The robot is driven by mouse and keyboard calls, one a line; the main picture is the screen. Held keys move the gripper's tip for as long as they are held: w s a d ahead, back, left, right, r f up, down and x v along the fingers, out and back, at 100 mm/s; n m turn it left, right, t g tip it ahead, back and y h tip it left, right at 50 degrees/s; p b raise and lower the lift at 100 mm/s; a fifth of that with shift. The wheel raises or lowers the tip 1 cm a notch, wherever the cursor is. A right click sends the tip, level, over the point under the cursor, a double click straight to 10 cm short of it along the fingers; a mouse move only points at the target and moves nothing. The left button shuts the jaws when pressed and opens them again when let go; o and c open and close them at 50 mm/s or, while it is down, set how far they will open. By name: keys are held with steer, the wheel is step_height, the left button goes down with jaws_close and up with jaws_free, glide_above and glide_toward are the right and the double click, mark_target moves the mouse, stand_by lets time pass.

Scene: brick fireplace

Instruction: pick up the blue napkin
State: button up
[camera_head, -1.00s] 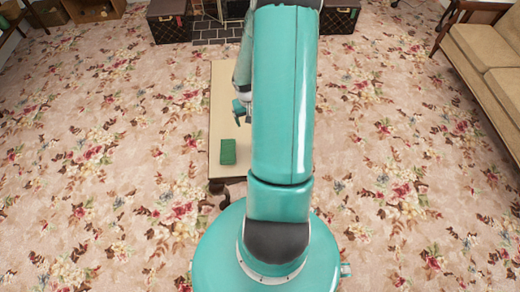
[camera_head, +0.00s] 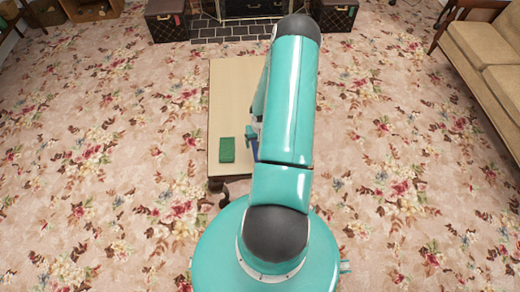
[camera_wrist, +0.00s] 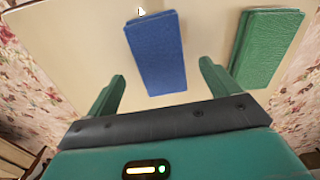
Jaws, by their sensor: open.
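The blue napkin (camera_wrist: 157,52) is a flat, folded-looking rectangle on the pale tabletop in the wrist view. It lies ahead of and between the two green fingers of my gripper (camera_wrist: 162,72), which are spread apart with nothing held. In the head view only a sliver of the blue napkin (camera_head: 255,149) shows beside my arm, and my arm hides the rest. My gripper (camera_head: 251,134) is partly hidden there too, over the table. I cannot tell its exact height above the napkin.
A green folded block-like item (camera_wrist: 265,48) lies to the right of the napkin in the wrist view; it also shows in the head view (camera_head: 227,150). A sofa (camera_head: 490,60) stands right.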

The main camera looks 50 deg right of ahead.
step_height(320, 180, down, 5)
steer(key=c, duration=1.1)
steer(key=shift+o, duration=0.2)
steer(key=shift+r, duration=0.1)
